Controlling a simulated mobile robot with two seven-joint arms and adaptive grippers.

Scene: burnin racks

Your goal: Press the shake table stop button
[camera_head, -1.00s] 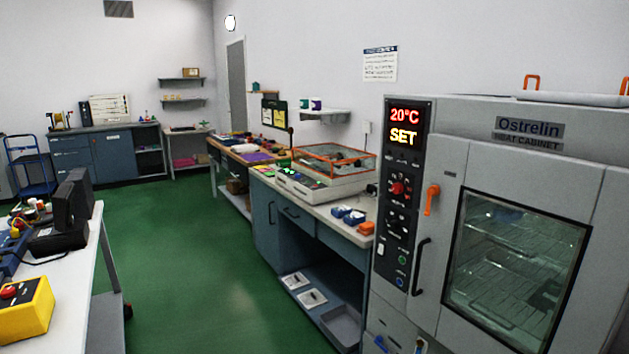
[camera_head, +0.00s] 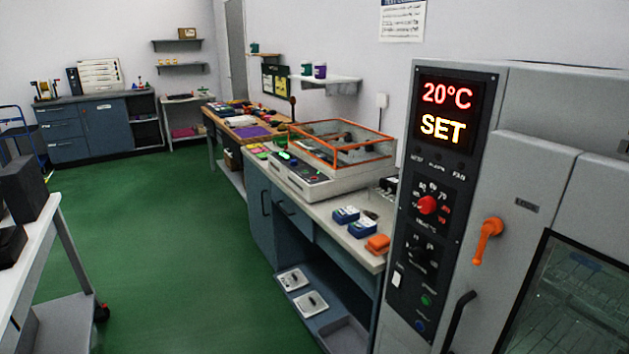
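The shake table (camera_head: 343,182) is a pale box with an orange-framed clear cover (camera_head: 345,142), standing on the bench at the middle of the view. The button labels are too small to read, so I cannot tell for sure which is stop. Neither of my grippers is in view.
A heat cabinet (camera_head: 515,110) reading 20°C SET stands close on the right, its orange handle (camera_head: 487,240) sticking out. Blue boxes (camera_head: 347,215) and an orange item (camera_head: 377,244) lie on the bench (camera_head: 322,209). A white table (camera_head: 38,240) is at left. The green floor (camera_head: 175,250) between is clear.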

